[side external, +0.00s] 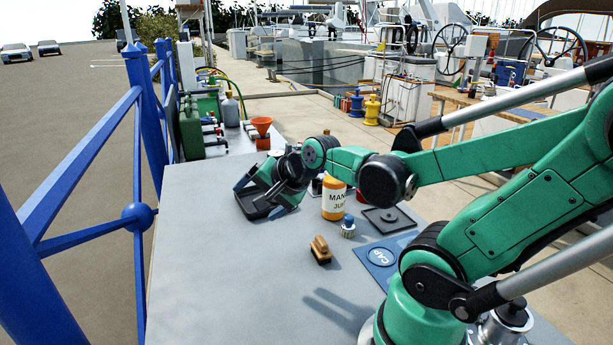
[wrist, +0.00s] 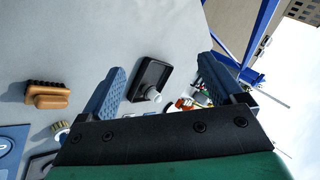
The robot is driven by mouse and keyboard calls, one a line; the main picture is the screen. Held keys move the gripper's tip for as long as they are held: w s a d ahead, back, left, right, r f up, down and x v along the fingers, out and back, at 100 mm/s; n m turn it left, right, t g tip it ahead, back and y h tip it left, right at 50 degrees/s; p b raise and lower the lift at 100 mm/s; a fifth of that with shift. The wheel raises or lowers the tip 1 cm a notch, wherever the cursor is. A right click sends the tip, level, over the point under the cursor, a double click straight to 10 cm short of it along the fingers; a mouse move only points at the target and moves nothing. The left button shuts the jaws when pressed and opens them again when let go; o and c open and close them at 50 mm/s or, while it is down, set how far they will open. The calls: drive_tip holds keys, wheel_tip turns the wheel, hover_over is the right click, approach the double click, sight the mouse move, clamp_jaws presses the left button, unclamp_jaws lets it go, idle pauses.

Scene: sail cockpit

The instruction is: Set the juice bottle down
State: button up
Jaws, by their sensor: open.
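The juice bottle (side external: 333,200), orange with a pale label, stands upright on the grey table (side external: 215,285) in the side view. The fingertips are hard to separate from dark shapes in the side view.
A brush (side external: 320,250), a small blue-topped ribbed piece (side external: 348,228), a dark square plate (side external: 390,219) and a blue mat marked CAP (side external: 380,258) lie near the bottle. An orange funnel (side external: 262,127) and green canister (side external: 190,130) stand behind. The table's front left is clear.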

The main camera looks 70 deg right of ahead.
drive_tip(key=s+a+n+g+y, duration=0.2)
drive_tip(key=a+n, duration=0.7)
drive_tip(key=n, duration=0.7)
drive_tip(key=shift+r, duration=0.2)
drive_tip(key=shift+s+a, duration=0.1)
